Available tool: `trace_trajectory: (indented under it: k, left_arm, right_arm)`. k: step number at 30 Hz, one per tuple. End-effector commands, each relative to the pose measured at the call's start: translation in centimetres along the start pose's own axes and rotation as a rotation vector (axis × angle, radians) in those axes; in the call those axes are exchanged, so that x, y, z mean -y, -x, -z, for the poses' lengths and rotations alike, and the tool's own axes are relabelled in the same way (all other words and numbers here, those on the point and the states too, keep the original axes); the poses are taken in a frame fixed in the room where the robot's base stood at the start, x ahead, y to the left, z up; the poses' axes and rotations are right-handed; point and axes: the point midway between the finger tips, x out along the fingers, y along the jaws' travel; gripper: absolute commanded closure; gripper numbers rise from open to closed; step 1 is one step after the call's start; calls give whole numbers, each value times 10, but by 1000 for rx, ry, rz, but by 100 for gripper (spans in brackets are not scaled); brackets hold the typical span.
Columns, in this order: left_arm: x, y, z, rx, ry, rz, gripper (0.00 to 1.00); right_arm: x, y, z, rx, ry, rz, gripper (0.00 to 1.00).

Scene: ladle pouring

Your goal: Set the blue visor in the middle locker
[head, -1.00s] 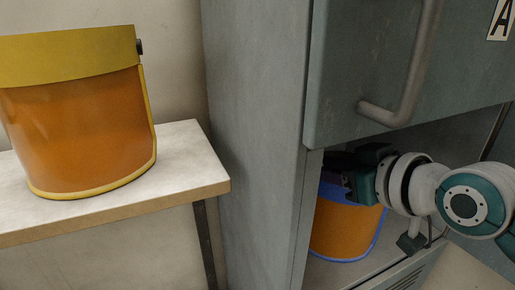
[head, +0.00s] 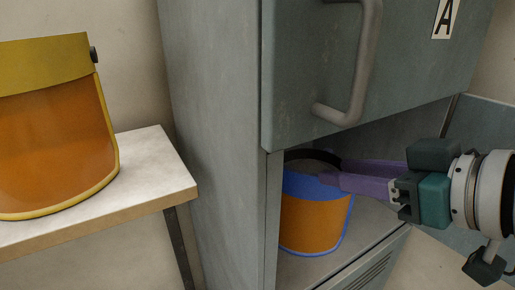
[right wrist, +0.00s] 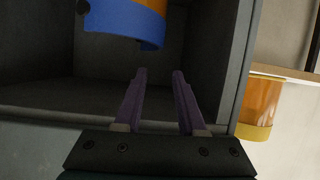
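The blue visor (head: 316,226) has a blue band and an orange shield with blue edging. It stands upright on the floor of an open locker compartment (head: 372,222), near its left wall. The visor also shows in the right wrist view (right wrist: 122,19), partly cut off at the top. My right gripper (head: 332,173) has purple fingers reaching in from the right near the visor's band. In the right wrist view the fingers (right wrist: 159,73) are apart with nothing between them, and the visor is beyond their tips. My left gripper is not in view.
A grey door (head: 290,70) with a bar handle (head: 366,65) and an "A" label is above the compartment. A yellow visor with an orange shield (head: 50,140) stands on a pale shelf (head: 158,168) at left. The compartment floor right of the blue visor is clear.

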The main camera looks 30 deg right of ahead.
Motion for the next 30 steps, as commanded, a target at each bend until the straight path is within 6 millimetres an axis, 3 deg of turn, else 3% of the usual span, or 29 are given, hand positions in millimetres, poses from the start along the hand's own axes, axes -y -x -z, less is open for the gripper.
trace_trajectory:
  k: [4, 7, 12, 15, 19, 30]
  left_arm:
    - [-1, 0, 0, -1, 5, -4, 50]
    - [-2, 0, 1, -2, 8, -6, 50]
    - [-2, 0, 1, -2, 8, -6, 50]
    - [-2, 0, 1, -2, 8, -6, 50]
    - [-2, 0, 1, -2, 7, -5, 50]
    - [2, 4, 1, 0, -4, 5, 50]
  right_arm:
    - [17, 8, -22, 108, 2, 18, 61]
    - [43, 20, -59, 301, 9, 37, 61]
    - [78, 62, -113, 643, 19, 43, 61]
    - [88, 86, -129, 781, 18, 36, 61]
    - [93, 100, -137, 860, 18, 28, 61]
    - [93, 103, -135, 867, 19, 28, 61]
